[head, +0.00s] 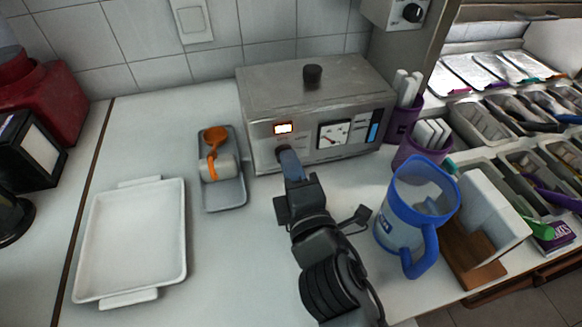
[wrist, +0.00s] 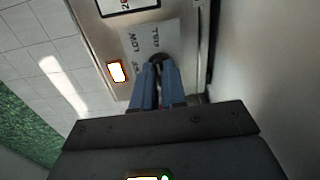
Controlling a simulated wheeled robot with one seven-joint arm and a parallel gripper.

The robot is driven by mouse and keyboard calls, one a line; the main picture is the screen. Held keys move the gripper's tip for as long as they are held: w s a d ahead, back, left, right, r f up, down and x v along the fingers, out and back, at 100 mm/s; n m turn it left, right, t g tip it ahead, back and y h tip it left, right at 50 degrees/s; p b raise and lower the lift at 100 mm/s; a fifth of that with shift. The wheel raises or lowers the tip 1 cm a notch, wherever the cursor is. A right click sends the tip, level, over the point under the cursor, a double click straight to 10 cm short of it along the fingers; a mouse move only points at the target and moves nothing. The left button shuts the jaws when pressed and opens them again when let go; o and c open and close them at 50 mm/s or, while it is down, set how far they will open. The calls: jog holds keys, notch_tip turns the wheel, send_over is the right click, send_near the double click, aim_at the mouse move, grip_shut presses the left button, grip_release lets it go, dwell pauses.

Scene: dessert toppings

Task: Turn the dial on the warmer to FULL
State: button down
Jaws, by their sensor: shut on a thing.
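The warmer (head: 315,105) is a grey metal box with a black knob on its lid, standing against the tiled wall. Its front face (wrist: 110,40) fills the top of the wrist view, with LOW and FULL printed beside a dark dial (wrist: 160,57). My gripper (head: 286,152) reaches the lower left of the front face in the head view. In the wrist view its blue-grey fingers (wrist: 158,72) are shut on the dial and hide most of it. The dial's pointing direction cannot be told. A lit orange-framed lamp (wrist: 117,71) is beside it.
A grey tray (head: 238,192) with an orange-banded scoop lies left of the warmer, and a white tray (head: 83,262) farther left. A blue-rimmed jug (head: 396,205) and purple cups (head: 403,127) stand on the right. The counter between the white tray and my arm is clear.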

jog(key=shift+f+m, duration=0.1)
jog(key=shift+m, duration=0.2)
jog(key=c, duration=1.2)
grip_release()
jog(key=b+v, duration=0.1)
jog(key=v, duration=0.5)
jog(key=shift+s+d, duration=0.1)
jog(key=shift+s, duration=0.2)
jog(key=shift+s+d, duration=0.2)
jog(key=shift+s, duration=0.4)
